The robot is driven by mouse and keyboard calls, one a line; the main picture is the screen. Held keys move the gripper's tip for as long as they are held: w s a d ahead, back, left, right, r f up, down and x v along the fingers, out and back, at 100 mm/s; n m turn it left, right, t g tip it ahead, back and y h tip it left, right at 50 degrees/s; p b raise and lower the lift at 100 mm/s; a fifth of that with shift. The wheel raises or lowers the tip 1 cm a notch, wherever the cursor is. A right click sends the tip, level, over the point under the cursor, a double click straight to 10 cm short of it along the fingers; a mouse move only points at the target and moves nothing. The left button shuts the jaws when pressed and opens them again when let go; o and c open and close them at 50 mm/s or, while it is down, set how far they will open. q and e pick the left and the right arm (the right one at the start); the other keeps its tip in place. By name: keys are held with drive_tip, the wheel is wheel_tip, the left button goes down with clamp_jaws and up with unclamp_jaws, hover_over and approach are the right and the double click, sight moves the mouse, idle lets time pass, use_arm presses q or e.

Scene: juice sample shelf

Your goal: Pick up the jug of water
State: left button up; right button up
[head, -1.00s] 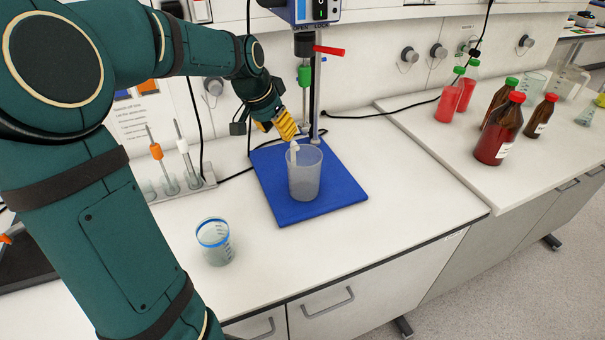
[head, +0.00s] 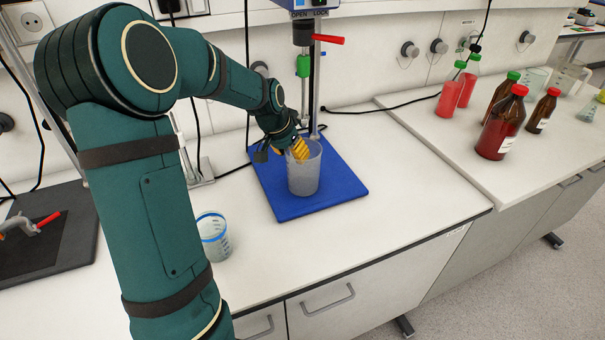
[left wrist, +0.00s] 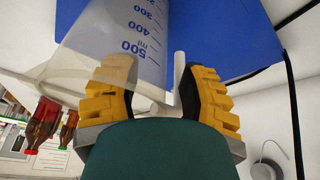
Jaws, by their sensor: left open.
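A translucent grey plastic jug (head: 304,180) stands upright on the blue base plate (head: 345,188) in the head view. The left finger is partly seen through the jug wall. Whether a finger touches the jug, and the water level, I cannot tell.
A blue-rimmed beaker (head: 213,238) stands on the white bench, left of the plate. A stand rod (head: 315,90) rises behind the jug. Red and brown bottles (head: 501,125) stand on the right bench. The bench between is clear.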

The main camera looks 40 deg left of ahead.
use_arm(q)
clamp_jaws()
drive_tip(key=shift+s+r, duration=0.15)
idle(0.6)
